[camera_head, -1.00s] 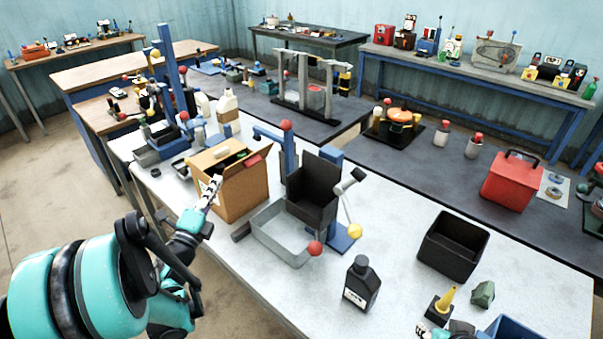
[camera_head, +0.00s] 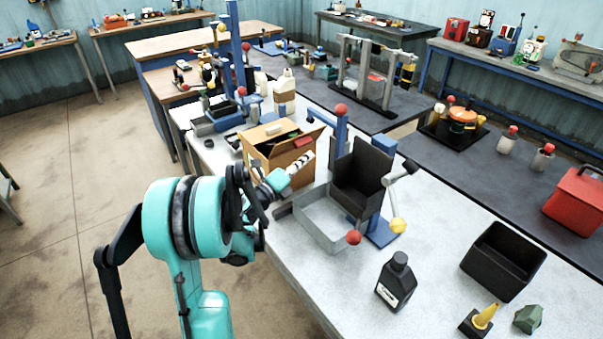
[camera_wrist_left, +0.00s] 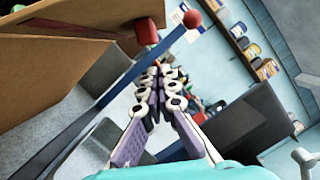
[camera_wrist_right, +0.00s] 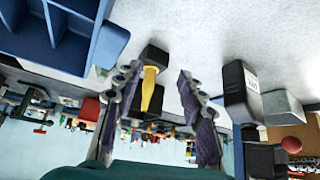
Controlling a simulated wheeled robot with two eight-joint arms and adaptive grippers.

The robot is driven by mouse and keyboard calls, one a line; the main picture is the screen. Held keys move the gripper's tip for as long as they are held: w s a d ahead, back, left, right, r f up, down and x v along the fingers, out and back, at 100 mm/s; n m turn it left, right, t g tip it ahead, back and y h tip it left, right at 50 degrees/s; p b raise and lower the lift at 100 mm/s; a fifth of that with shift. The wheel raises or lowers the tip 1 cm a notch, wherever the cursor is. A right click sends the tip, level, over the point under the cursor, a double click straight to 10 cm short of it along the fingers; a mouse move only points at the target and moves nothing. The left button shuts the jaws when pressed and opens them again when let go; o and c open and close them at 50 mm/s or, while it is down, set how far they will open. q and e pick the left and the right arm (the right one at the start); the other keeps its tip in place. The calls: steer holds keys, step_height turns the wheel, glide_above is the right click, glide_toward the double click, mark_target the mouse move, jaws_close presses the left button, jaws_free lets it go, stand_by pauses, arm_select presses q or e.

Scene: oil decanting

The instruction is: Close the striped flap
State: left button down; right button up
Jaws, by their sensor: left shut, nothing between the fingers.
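An open cardboard box (camera_head: 268,176) stands on the pale table in the head view, with small items inside. In the left wrist view the shut fingers (camera_wrist_left: 163,75) point past the box (camera_wrist_left: 45,75), which fills the upper left. My right gripper (camera_wrist_right: 153,85) is open in the right wrist view and lies outside the head view.
A blue post with a red ball (camera_head: 341,110), a grey tray (camera_head: 325,232) and a black upright bin (camera_head: 362,178) stand right of the box. A black bottle (camera_head: 396,282), black crate (camera_head: 503,262) and yellow cone (camera_head: 484,316) stand nearer. Bare tabletop lies between them.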

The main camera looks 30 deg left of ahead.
mark_target(300, 146)
arm_select(q)
steer(key=shift+w+a+r, duration=0.25)
steer(key=shift+a+r, duration=0.3)
steer(key=shift+a, duration=0.3)
steer(key=shift+r, duration=0.1)
steer(key=shift+a+r+n, duration=0.1)
steer(key=shift+r+n, duration=0.1)
steer(key=shift+n, duration=0.2)
